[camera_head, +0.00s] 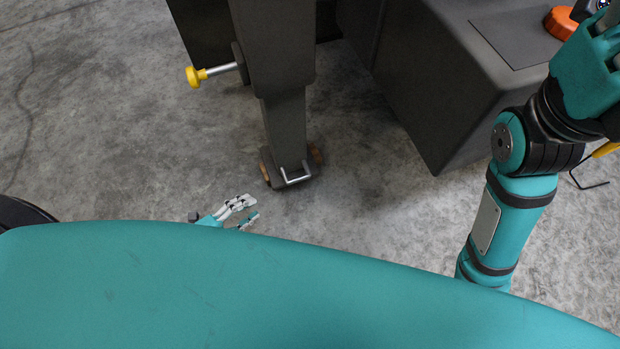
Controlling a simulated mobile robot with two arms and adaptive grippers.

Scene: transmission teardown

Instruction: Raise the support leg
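The support leg (286,125) is a dark grey square column. Its narrower lower section comes out of a wider sleeve (275,45) and reaches down to the floor. A U-shaped metal handle (286,175) is at its foot, with brownish round parts at either side. A pin with a yellow knob (194,77) sticks out from the left of the sleeve. My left gripper (254,207) is low, left of and nearer than the foot, apart from it. Its fingers are spread and nothing shows between them. My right arm is at the right, its gripper not visible.
A large dark grey box-like body (450,90) stands right of the leg, with an orange cap (560,22) on top. A yellow part and a thin black hooked rod (590,184) show at the right edge. Concrete floor (100,130) is clear at left. My teal body hides the foreground.

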